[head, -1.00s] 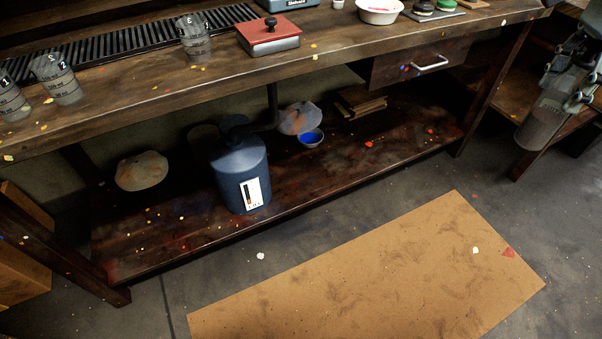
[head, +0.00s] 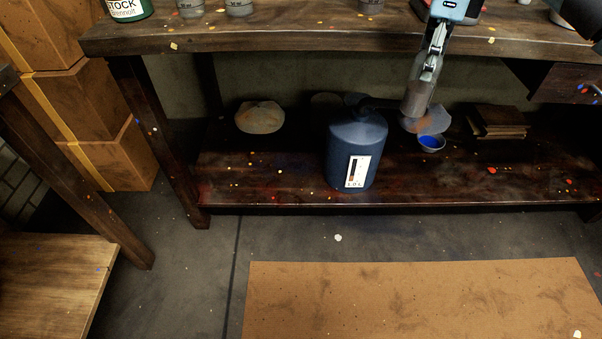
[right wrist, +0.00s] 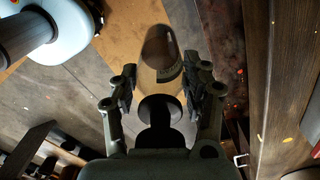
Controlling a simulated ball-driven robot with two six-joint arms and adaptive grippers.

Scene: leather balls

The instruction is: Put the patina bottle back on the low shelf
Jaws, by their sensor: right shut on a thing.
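The smoky, see-through patina bottle (head: 416,101) is held by my right gripper (head: 428,77) in the head view. In that view it overlaps the back of the low shelf (head: 270,184) and partly covers a pale round thing. In the right wrist view the bottle (right wrist: 160,58) shows a band of print and a dark end, between the two fingers of my right gripper (right wrist: 163,88). The floor lies behind it there. I cannot tell whether the bottle is over the shelf boards or in front of them. My left gripper is not in view.
A large blue jug (head: 357,152) stands on the shelf, left of a small bowl of blue (head: 431,142). Stacked boards (head: 497,122) lie to the right, a pale round thing (head: 260,117) to the left. The workbench top (head: 300,38) overhangs the shelf. Shelf front is mostly clear.

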